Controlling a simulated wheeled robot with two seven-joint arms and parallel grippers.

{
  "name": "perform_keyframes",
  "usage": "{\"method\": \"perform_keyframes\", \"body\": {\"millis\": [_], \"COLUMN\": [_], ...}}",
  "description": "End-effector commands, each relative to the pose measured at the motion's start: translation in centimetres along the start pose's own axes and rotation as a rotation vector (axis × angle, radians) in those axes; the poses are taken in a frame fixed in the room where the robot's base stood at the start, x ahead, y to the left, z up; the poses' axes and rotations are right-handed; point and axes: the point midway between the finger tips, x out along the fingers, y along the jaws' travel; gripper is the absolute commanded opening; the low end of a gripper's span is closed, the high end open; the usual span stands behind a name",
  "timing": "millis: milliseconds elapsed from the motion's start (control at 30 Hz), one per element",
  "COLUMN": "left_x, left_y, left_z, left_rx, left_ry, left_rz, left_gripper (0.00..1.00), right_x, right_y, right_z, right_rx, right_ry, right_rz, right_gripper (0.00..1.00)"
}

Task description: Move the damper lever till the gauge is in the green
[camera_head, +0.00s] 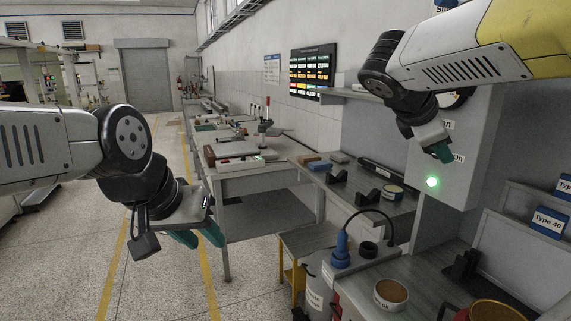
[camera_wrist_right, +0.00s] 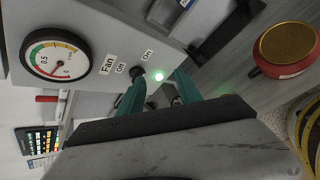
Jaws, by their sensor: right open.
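The round gauge (camera_wrist_right: 57,60) with green, yellow and red bands is on the grey control box (camera_head: 450,200). Its needle looks outside the green, but its exact reading is too small to tell. A red bar (camera_wrist_right: 47,98) beside the box may be the damper lever; I cannot be sure. My right gripper (camera_wrist_right: 160,93) is open and empty, its teal fingers before the panel near the black switch (camera_wrist_right: 137,72) and lit green lamp (camera_wrist_right: 158,76). The lamp also shows in the head view (camera_head: 432,182). My left gripper (camera_head: 197,238) is open and empty, away from the box.
Blue bins (camera_head: 549,222) stand at the right. A wall screen (camera_head: 312,70) hangs behind. The floor at left is clear.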

Motion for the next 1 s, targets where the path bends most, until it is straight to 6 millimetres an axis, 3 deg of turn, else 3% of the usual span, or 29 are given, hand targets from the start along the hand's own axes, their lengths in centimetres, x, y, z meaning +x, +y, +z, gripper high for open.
{"method": "perform_keyframes", "body": {"millis": [33,133,200,333,500,600,1000], "left_x": [0.0,0.0,0.0,0.0,0.0,0.0,0.0], "left_y": [0.0,0.0,0.0,0.0,0.0,0.0,0.0], "left_z": [0.0,0.0,0.0,0.0,0.0,0.0,0.0], "left_rx": [0.000,0.000,0.000,0.000,0.000,0.000,0.000], "left_ry": [0.000,0.000,0.000,0.000,0.000,0.000,0.000], "left_rz": [0.000,0.000,0.000,0.000,0.000,0.000,0.000], "left_gripper": [0.36,0.36,0.36,0.36,0.36,0.36,0.36], "right_x": [-0.1,-1.3,-2.6,-5.5,-8.0,-8.6,-8.7], "right_y": [-3.1,-8.4,-11.4,-14.8,-16.5,-16.8,-16.8], "right_z": [-1.6,-5.8,-8.5,-12.5,-15.2,-15.8,-15.9], "right_rx": [0.145,0.462,0.689,1.065,1.372,1.443,1.455], "right_ry": [0.100,0.288,0.398,0.542,0.626,0.642,0.643], "right_rz": [-0.060,-0.209,-0.326,-0.541,-0.740,-0.790,-0.800], "right_gripper": [0.41,0.41,0.41,0.41,0.41,0.41,0.41]}}
